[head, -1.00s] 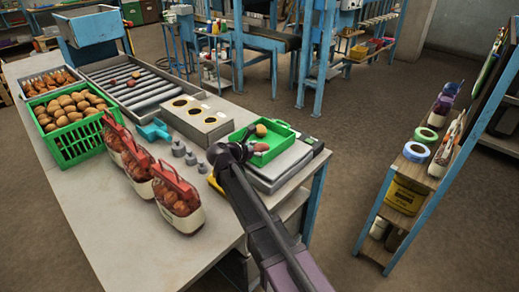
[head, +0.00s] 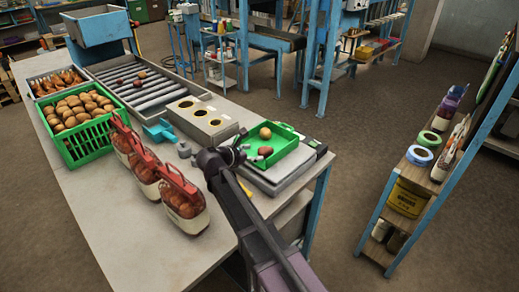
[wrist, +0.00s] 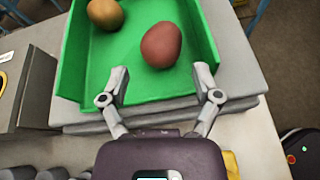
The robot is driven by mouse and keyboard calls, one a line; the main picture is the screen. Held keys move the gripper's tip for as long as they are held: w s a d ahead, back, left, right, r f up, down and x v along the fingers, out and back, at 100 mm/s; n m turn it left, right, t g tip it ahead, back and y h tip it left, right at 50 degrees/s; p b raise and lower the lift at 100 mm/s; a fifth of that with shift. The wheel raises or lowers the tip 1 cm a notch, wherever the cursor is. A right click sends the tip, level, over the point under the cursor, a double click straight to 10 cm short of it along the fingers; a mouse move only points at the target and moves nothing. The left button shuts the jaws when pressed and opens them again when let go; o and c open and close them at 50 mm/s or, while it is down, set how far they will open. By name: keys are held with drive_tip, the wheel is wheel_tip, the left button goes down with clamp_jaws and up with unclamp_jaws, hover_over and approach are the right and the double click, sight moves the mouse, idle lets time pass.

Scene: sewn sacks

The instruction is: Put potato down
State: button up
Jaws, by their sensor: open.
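A reddish potato (wrist: 161,45) lies in the green tray (wrist: 100,65), and it also shows in the head view (head: 265,151). A yellow-brown potato (wrist: 105,13) lies farther back in the same tray and also appears in the head view (head: 265,132). The tray rests on a grey flat scale (head: 282,173). My gripper (wrist: 161,84) is open and empty at the tray's near, open side. Its fingertips are apart from the reddish potato, on the near side of it.
A grey box with round holes (head: 199,118) stands left of the tray. Several grey weights (head: 184,150) and net bags of potatoes (head: 182,200) stand on the bench, with a green crate of potatoes (head: 75,145) farther left.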

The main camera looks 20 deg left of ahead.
drive_tip(key=shift+v, duration=0.95)
drive_tip(key=shift+r, duration=0.1)
